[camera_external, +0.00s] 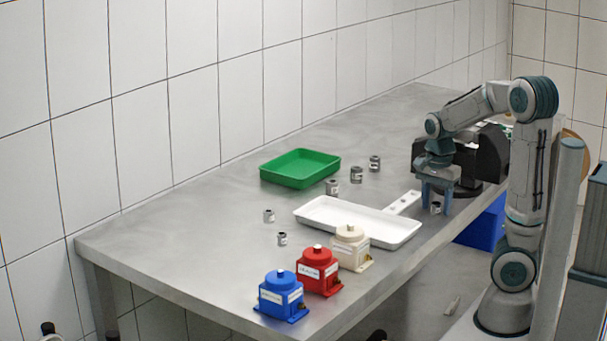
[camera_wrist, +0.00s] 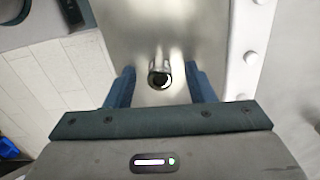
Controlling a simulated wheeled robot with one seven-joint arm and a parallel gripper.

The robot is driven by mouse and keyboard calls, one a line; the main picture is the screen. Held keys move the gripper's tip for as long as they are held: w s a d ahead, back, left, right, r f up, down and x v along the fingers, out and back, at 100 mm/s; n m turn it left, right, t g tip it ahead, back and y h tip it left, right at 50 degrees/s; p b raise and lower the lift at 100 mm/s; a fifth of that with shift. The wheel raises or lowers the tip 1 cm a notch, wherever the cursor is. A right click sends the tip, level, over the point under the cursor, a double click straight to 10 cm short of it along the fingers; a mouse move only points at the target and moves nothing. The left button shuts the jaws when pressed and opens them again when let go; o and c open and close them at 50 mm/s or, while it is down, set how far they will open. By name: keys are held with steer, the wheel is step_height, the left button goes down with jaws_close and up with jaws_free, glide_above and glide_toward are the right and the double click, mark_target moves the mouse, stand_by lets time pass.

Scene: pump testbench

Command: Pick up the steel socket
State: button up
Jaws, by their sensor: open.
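A small steel socket (camera_wrist: 160,75) stands on the steel table, between the two blue fingers of my gripper (camera_wrist: 160,88) in the wrist view. Its dark round opening faces the camera. A gap shows between it and each finger. In the external view my gripper (camera_external: 437,200) points down at the table's right edge, fingers apart, with the socket (camera_external: 436,208) low between them. Several similar metal sockets stand elsewhere on the table, including one (camera_external: 375,163) near the back and one (camera_external: 269,215) at the left.
A white tray (camera_external: 318,213) and a white strip with knobs (camera_external: 403,202) lie left of my gripper. A green tray (camera_external: 300,182) is further back. Blue (camera_external: 281,295), red (camera_external: 318,270) and cream (camera_external: 350,248) pump units stand at the front. A dark machine (camera_external: 470,155) stands close behind my gripper.

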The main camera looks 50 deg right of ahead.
steer(key=shift+f, duration=0.1)
steer(key=shift+c, duration=0.3)
steer(key=c, duration=1)
